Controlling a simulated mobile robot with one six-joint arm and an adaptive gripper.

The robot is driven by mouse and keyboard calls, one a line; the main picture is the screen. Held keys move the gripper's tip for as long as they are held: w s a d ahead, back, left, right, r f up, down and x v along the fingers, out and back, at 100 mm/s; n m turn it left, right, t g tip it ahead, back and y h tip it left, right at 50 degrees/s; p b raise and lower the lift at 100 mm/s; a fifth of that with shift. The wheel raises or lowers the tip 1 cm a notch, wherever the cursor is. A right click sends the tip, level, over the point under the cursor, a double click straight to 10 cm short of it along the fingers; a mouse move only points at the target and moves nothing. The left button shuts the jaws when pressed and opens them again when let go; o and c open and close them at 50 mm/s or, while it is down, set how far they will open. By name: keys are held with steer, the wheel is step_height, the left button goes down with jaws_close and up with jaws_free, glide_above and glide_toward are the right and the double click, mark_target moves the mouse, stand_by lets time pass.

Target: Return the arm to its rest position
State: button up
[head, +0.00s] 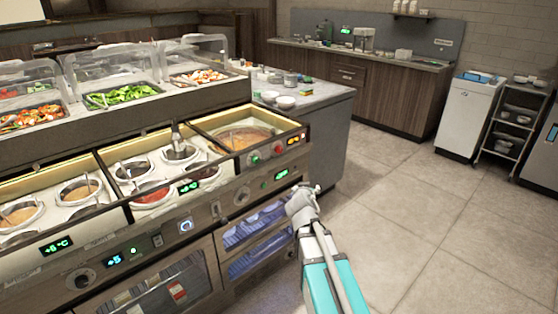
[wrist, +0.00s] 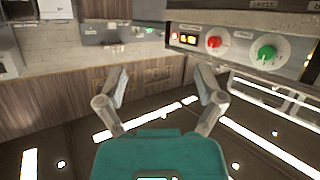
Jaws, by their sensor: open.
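My arm reaches up from the lower right of the head view, with teal links and a grey wrist. My gripper (head: 304,192) is in front of the counter's right end, close to its front panel and beside the open shelf bays. In the wrist view my gripper (wrist: 162,90) has its two fingers spread apart with nothing between them. The tilted wrist view shows the counter's control panel (wrist: 240,46), with a red and a green knob, just beyond the right finger.
The sauce counter (head: 215,207) holds several round wells with ladles. Food trays (head: 120,95) under clear covers stand behind. A grey side counter (head: 335,98) carries small bowls. Open tiled floor (head: 420,220) lies to the right, before a white cabinet (head: 467,115) and a wire rack (head: 515,125).

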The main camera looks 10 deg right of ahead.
steer(key=s+a+f+n+g+y, duration=0.1)
steer(key=s+a+f+g+y, duration=0.1)
steer(key=s+a+f+g, duration=0.35)
steer(key=s+a+f+n+g+y, duration=0.1)
steer(key=s+a+f+g+y, duration=0.15)
steer(key=s, duration=0.65)
steer(key=s+a+f+n+g+y, duration=0.1)
steer(key=s+a+f+g, duration=0.3)
steer(key=s, duration=0.4)
step_height(320, 180, up, 19)
steer(key=d+p, duration=0.1)
steer(key=p, duration=1.8)
steer(key=shift+w+d+g, duration=0.2)
steer(key=shift+w+g, duration=0.1)
steer(key=shift+g, duration=0.1)
steer(key=shift+f, duration=0.1)
